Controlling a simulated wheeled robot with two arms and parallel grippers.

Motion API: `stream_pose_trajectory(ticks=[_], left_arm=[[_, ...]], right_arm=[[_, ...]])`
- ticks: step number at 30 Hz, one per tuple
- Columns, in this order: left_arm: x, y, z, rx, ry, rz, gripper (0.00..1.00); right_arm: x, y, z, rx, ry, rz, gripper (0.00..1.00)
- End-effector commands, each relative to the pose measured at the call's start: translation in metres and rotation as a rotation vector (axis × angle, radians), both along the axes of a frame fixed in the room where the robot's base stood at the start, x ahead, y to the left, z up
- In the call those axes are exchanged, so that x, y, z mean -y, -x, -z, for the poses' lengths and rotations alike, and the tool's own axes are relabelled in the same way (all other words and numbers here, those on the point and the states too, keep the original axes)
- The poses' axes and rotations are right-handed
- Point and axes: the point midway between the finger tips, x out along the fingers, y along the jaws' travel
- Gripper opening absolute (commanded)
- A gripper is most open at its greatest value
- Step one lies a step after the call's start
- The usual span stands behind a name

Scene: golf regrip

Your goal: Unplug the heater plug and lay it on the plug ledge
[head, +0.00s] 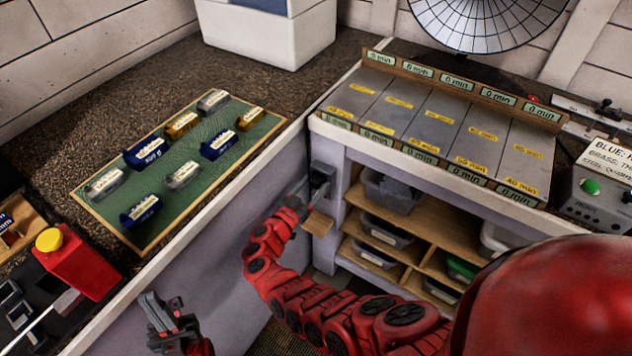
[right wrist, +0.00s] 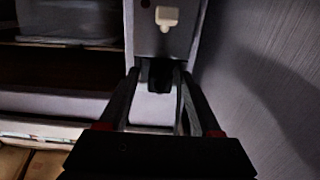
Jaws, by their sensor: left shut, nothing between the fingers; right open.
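A grey socket box (head: 322,178) is fixed to the bench's corner post; it also shows as a grey plate with a cream part (right wrist: 166,17) in the right wrist view. A black piece that looks like the heater plug (right wrist: 157,74) is at the plate's edge, between my right fingertips; I cannot tell how far it is seated. My right gripper (head: 302,190) is open around it, with contact unclear. The wooden plug ledge (head: 318,223) juts out below the socket box, with its visible top bare. My left gripper (head: 168,320) is shut and empty, low at the left.
Shelves with grey bins (head: 392,190) stand right of the post. Above is a bench top with labelled grey lanes (head: 430,115). At left, a green mat (head: 215,170) holds several labelled pieces.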

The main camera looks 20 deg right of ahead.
Motion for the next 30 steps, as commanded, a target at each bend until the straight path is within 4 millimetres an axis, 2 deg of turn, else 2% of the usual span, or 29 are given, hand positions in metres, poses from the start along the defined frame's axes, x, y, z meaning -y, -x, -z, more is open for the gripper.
stream_pose_trajectory(ticks=[21,30], left_arm=[[0.0000,0.0001,-0.0026,0.000,0.000,0.000,0.00],[0.0000,0.0000,-0.0026,0.000,0.000,0.000,0.00]], right_arm=[[0.0001,0.0003,0.0004,0.000,0.001,0.000,0.65],[0.0000,0.0002,0.0004,-0.001,0.001,0.000,0.11]])
